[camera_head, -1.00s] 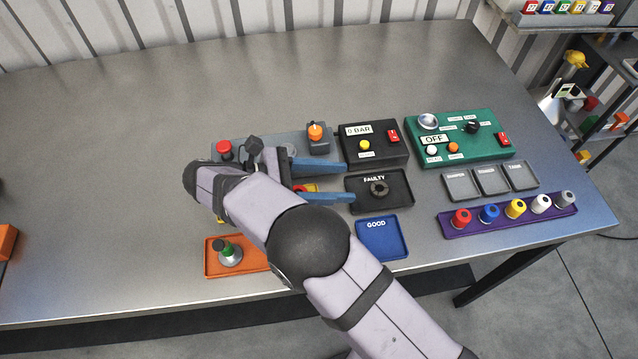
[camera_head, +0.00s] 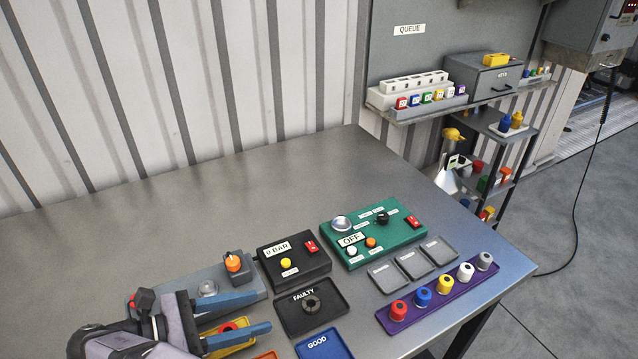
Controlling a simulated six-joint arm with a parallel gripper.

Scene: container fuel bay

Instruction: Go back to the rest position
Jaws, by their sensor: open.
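My gripper (camera_head: 262,314) is at the lower left of the head view, with its two blue fingers apart and nothing between them. It points right, over the grey fixture plate (camera_head: 254,286) and a yellow tray (camera_head: 243,343) with a red part. The black FAULTY tray (camera_head: 336,315) lies just right of the fingertips and holds a dark ring (camera_head: 311,304). My wrist hides part of the plate and the table's left front.
Behind are the black 0 BAR box (camera_head: 318,268) and the green OFF panel (camera_head: 345,264). The blue GOOD tray (camera_head: 318,346) and a purple rack (camera_head: 440,314) of coloured caps sit in front and right. The table's back left (camera_head: 170,220) is clear.

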